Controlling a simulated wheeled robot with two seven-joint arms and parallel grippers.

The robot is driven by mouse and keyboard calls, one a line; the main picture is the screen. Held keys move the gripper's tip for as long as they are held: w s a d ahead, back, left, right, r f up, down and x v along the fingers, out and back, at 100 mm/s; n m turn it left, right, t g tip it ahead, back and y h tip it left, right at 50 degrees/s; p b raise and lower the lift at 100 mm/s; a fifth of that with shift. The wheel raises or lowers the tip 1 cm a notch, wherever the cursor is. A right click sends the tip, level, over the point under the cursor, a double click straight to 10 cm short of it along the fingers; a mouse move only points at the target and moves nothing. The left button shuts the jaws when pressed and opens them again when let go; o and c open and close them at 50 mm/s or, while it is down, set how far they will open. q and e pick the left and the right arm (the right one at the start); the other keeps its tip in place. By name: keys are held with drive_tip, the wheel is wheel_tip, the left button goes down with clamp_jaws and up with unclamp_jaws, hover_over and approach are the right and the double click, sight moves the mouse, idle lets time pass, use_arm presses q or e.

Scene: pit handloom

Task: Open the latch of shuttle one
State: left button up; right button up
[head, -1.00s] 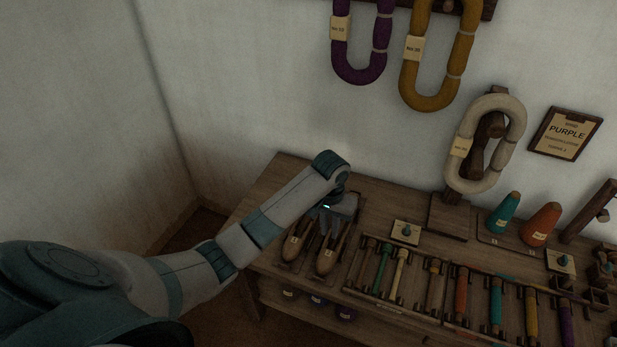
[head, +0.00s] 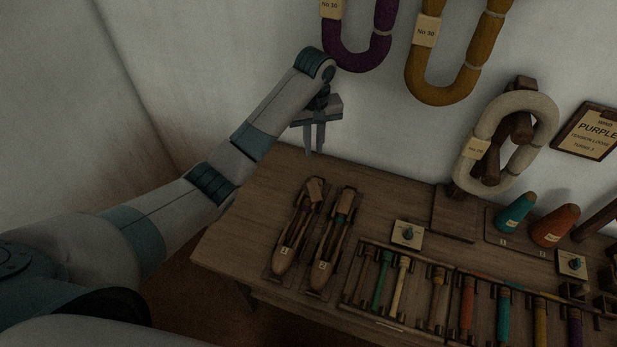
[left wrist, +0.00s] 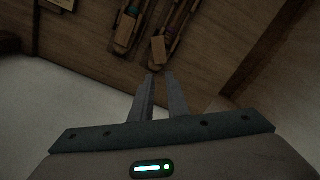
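Two wooden shuttles lie side by side on the bench, the left shuttle (head: 287,248) and the right shuttle (head: 327,252). Their small labels are too blurred to read surely. The left shuttle has a brown block (head: 316,187) at its far end, set askew; it also shows in the left wrist view (left wrist: 158,49). The right shuttle's end block (head: 347,191) looks more in line, with a teal wound part below it. My left gripper (head: 314,150) is raised behind the shuttles' far ends, fingers down, slightly apart and empty. My right gripper is out of view.
A rack of coloured bobbins (head: 403,275) stands right of the shuttles. A small plate with a knob (head: 407,233) and teal and orange cones (head: 553,226) are farther right. Yarn hanks (head: 427,75) hang on the wall. The bench left of the shuttles is bare.

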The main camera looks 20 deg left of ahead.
sight(313, 187)
use_arm(q)
wheel_tip(313, 187, down, 16)
drive_tip(key=shift+s+p, duration=0.1)
drive_tip(key=shift+p, duration=0.65)
drive_tip(key=shift+f, duration=0.7)
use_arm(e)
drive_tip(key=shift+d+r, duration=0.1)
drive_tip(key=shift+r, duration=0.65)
use_arm(q)
clamp_jaws()
